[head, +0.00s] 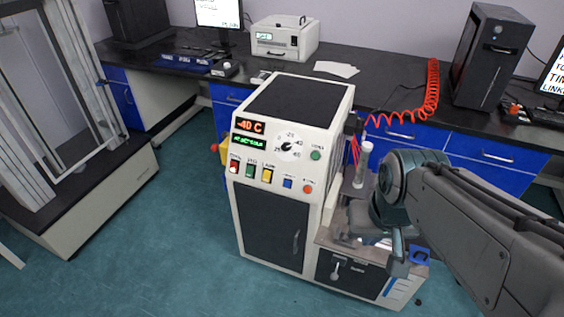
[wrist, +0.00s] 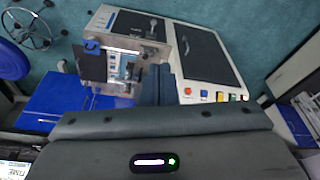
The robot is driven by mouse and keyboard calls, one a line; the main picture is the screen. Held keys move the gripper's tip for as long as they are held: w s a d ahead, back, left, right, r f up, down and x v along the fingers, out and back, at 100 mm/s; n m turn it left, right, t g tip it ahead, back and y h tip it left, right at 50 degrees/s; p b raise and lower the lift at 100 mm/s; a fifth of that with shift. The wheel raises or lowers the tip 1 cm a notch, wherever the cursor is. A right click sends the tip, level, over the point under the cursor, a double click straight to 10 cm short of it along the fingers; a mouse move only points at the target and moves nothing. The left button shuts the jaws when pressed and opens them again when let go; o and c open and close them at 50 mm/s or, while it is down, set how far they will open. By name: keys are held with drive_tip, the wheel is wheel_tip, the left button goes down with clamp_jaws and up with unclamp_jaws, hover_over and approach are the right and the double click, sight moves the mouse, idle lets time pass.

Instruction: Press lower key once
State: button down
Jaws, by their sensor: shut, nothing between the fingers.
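The machine (head: 270,225) is a white cabinet with a black top, standing on the floor in the middle of the head view. Its front panel has a red key (head: 234,167), a green key (head: 250,171), a yellow key (head: 267,175), a blue key (head: 287,183) and an orange button (head: 306,188). Their labels are too small to read for certain. The keys show at the right in the wrist view, where the yellow key (wrist: 222,97) is visible. My gripper (wrist: 157,70) is shut and empty, beside the machine's lower side section and apart from the keys.
A green button (head: 316,155) and a dial (head: 290,147) sit above the keys. The side section (head: 350,275) has a lever and a clear cylinder (head: 365,155). A red coiled hose (head: 433,85) hangs behind. Floor in front (head: 190,240) is clear. A framed cabinet stands left.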

drive_tip(key=n+t+y+b, duration=0.3)
drive_tip(key=n+t+b, duration=0.2)
drive_tip(key=t+b, duration=0.8)
approach(287, 184)
drive_tip(key=s+d+r+g+b, duration=0.1)
drive_tip(key=s+r+g+b, duration=0.2)
drive_tip(key=s+r, duration=0.35)
drive_tip(key=w+a+f+n+t+y+b, duration=0.1)
drive_tip(key=w+a+f+t+y+b, duration=0.2)
drive_tip(key=a, duration=0.3)
drive_tip(key=shift+w+b, duration=0.65)
drive_tip(key=shift+w, duration=0.15)
drive_tip(key=shift+w, duration=0.1)
drive_tip(key=shift+w+d+f+b, duration=0.3)
drive_tip(key=shift+w+d+f, duration=0.25)
drive_tip(key=shift+w, duration=0.65)
drive_tip(key=shift+w+d+f+b, duration=0.3)
drive_tip(key=shift+w+f, duration=0.45)
drive_tip(key=shift+w, duration=0.45)
drive_tip(key=shift+w+d+f+b, duration=0.25)
drive_tip(key=shift+w+d+f, duration=0.35)
drive_tip(key=shift+w, duration=0.6)
